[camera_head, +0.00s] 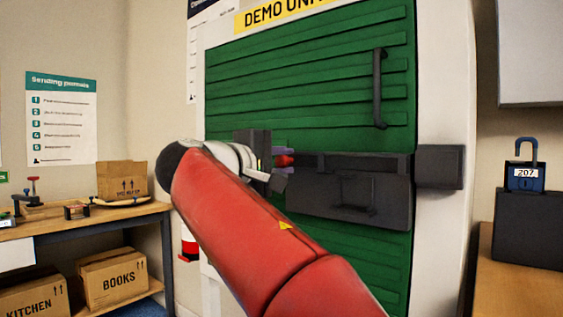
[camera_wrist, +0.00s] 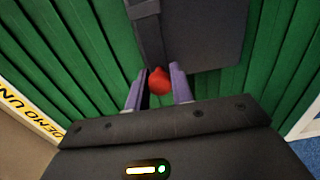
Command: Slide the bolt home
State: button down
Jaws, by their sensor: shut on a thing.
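The bolt's red knob (camera_wrist: 159,80) sits between the two pale purple fingers of my gripper (camera_wrist: 158,92) in the wrist view. My gripper is shut on it. In the head view my gripper (camera_head: 278,161) reaches from the left to the same red knob (camera_head: 284,160), partly hidden by my wrist. The dark bolt housing (camera_head: 310,192) is mounted on the green slatted door (camera_head: 300,100). A dark keeper block (camera_head: 439,167) is fixed on the pale frame, right of the housing. A narrow gap shows between housing and keeper, and I see no bar across it.
A dark vertical handle (camera_head: 379,88) stands out from the door above the housing. A blue padlock (camera_head: 524,177) marked 207 rests on a dark box at the right. A wooden bench (camera_head: 90,217) with small items and a carton stands at the left.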

jog(key=shift+s+d+b, duration=0.55)
jog(key=shift+s+d, duration=0.1)
jog(key=shift+d, duration=0.25)
jog(key=shift+s+d+b, duration=0.55)
jog(key=shift+s+d, duration=0.1)
jog(key=shift+d, duration=0.2)
jog(key=c, duration=1.2)
grip_release()
jog(key=shift+s+d, duration=0.1)
jog(key=shift+c, duration=0.2)
send_near(310, 161)
jog(key=shift+s, duration=0.25)
jog(key=shift+a, duration=0.25)
